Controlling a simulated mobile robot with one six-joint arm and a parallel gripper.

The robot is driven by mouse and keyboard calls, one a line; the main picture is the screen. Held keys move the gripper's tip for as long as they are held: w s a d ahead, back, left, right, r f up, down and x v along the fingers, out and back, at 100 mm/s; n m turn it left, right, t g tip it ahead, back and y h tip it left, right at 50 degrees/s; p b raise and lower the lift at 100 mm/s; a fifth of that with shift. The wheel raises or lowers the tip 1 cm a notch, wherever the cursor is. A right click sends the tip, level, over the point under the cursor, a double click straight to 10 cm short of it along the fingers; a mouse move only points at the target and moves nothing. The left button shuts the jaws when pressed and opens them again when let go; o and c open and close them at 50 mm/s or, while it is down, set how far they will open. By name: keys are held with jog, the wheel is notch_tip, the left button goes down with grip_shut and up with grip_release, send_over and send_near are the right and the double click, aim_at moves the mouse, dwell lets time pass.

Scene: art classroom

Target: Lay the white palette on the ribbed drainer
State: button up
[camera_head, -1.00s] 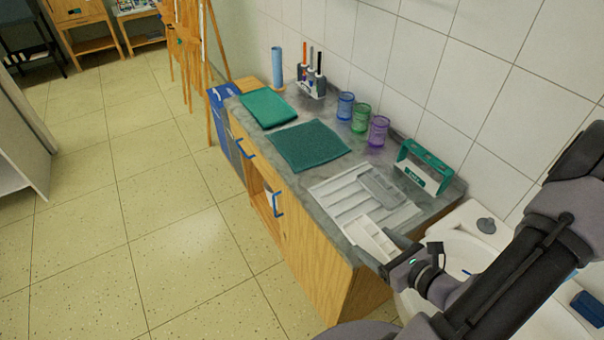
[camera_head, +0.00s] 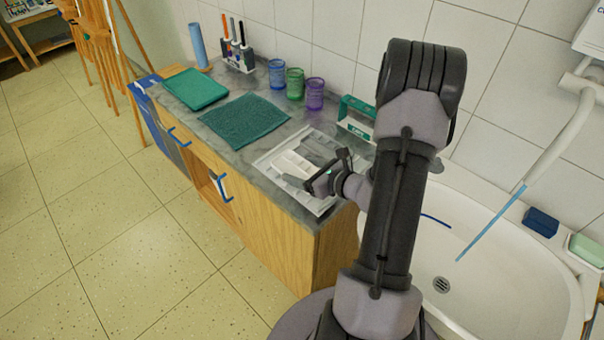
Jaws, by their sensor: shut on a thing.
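The white palette (camera_head: 293,164) shows over the ribbed drainer (camera_head: 322,208), in my gripper (camera_head: 318,180). The gripper is shut on the palette's right end, and the arm reaches in from the right. The palette looks about flat and covers the drainer's middle. I cannot tell whether it touches the ribs or hangs just above them. The pale grey drainer lies on the grey counter (camera_head: 225,142), near its right end. Its right part is partly hidden by the gripper and the palette.
A green holder (camera_head: 357,118) stands behind the drainer. Blue, green and purple cups (camera_head: 314,94) line the wall. A white sink (camera_head: 480,255) is at right.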

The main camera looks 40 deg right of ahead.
jog(key=shift+r, duration=0.1)
jog(key=o, duration=1.4)
